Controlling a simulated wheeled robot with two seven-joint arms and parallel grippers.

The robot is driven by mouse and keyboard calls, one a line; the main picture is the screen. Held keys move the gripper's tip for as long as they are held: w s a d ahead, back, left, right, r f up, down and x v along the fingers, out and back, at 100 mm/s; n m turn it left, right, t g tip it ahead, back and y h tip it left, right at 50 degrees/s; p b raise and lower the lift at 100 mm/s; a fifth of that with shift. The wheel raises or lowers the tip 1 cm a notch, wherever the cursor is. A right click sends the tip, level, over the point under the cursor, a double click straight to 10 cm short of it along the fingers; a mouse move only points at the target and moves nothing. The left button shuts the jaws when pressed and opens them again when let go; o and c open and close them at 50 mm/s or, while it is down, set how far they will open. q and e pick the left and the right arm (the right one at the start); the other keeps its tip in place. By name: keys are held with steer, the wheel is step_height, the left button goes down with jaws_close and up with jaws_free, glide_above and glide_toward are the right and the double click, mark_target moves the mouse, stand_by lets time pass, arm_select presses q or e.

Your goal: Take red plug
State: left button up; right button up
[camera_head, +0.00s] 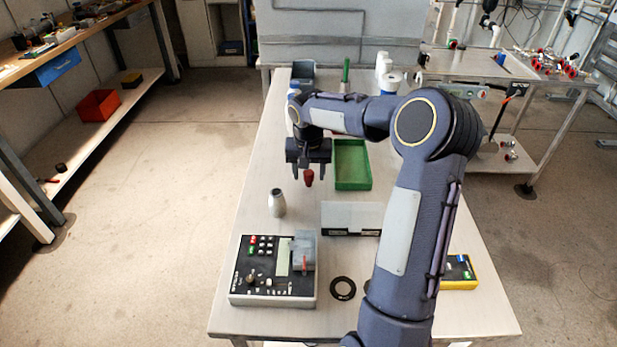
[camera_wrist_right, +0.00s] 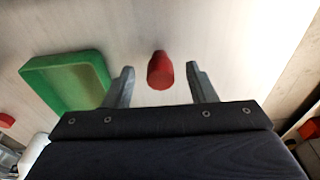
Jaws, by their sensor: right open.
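The red plug (camera_head: 309,177) stands on the table in the head view, just below my right gripper (camera_head: 309,172). In the right wrist view the red plug (camera_wrist_right: 160,70) is between and slightly beyond the two fingertips of my right gripper (camera_wrist_right: 160,75). The fingers are apart, with a gap on each side of the plug, and hold nothing. My left gripper is in neither view.
A green tray (camera_head: 353,184) lies right of the plug. A grey bottle (camera_head: 277,203) stands nearer, at the left. A control box (camera_head: 274,287), a white box (camera_head: 352,217) and a black ring (camera_head: 342,289) are at the front.

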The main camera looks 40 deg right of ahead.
mark_target(309, 171)
steer(key=shift+f, duration=0.15)
steer(key=c, duration=1)
steer(key=shift+c, duration=0.2)
step_height(309, 171, up, 4)
steer(key=shift+f, duration=0.25)
steer(key=s+d+r, duration=0.7)
steer(key=d+r, duration=0.2)
steer(key=d, duration=0.2)
steer(key=shift+s+d+r, duration=0.3)
steer(key=shift+s+d, duration=0.05)
